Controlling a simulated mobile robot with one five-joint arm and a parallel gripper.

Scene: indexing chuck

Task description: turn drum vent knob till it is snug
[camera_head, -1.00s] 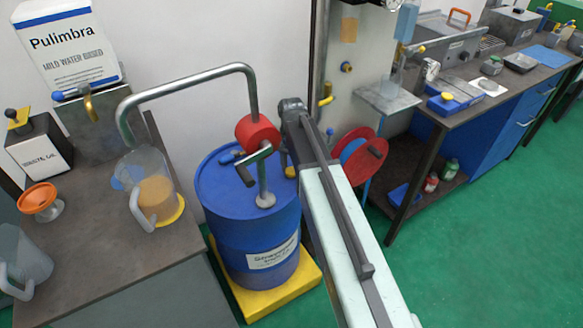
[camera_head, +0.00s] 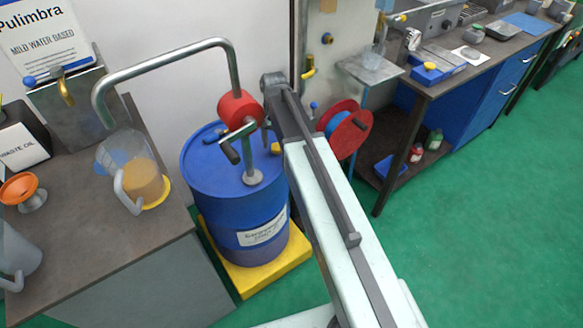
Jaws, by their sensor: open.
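The blue drum (camera_head: 213,192) stands upright on a yellow base (camera_head: 254,279). A yellow part (camera_head: 276,148) shows at the right of its lid, partly hidden by my arm. A small blue piece (camera_head: 215,134) lies at the back left of the lid. I cannot tell for sure which is the vent knob. My gripper (camera_head: 267,133) is open, over the right side of the lid, near the yellow part. Its fingers are mostly hidden behind my arm and the pump, and I cannot tell whether they touch anything.
A red drum pump (camera_head: 237,106) with a crank and a bent pipe (camera_head: 165,64) rises from the lid, close to my gripper. A red reel (camera_head: 353,134) stands at the right. A bench (camera_head: 75,245) with a jug (camera_head: 147,180) is left. Green floor is clear at right.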

